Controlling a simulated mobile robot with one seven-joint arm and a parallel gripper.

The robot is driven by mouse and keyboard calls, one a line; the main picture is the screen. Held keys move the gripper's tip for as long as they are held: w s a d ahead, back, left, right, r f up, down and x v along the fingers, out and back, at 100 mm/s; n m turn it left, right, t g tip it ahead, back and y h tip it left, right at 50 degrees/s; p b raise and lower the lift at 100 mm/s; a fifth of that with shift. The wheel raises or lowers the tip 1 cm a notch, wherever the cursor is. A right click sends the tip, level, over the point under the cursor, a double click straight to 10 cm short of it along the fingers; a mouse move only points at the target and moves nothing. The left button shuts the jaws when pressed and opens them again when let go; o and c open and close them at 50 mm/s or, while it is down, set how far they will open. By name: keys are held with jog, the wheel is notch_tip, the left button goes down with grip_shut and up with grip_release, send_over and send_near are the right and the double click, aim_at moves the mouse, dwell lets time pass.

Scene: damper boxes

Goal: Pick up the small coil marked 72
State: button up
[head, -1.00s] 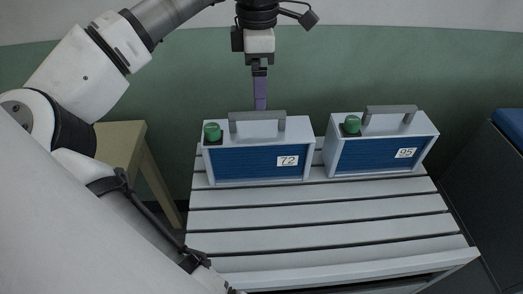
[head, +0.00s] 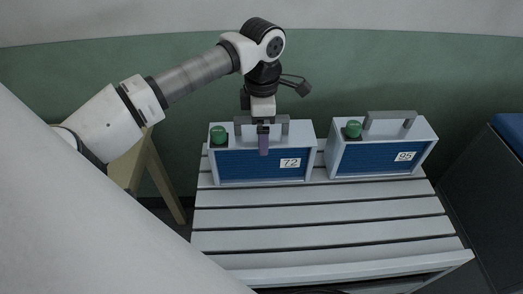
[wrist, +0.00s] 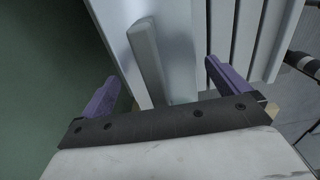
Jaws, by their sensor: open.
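The thing marked 72 (head: 240,165) is a pale grey box with a blue louvred front, a green knob (head: 218,135) and a grey bar handle (head: 241,124) on top. It stands upright at the left of the slatted bench. My gripper (head: 263,142) is open and empty at the handle, one purple finger overlapping the box front; the other finger is hidden in the head view. In the wrist view my gripper (wrist: 162,72) has its two purple fingers wide apart, with the handle (wrist: 147,52) appearing between them. I see no contact.
A similar box marked 95 (head: 380,158) stands to the right with a narrow gap between. The slatted bench (head: 320,222) is clear in front of both. A beige stand (head: 160,180) is at the left, a dark cabinet (head: 488,200) at the right. A green wall is behind.

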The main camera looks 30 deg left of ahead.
jog(key=c, duration=1.1)
jog(key=shift+w+r, duration=0.1)
jog(key=shift+c, duration=1)
jog(key=shift+r, duration=0.1)
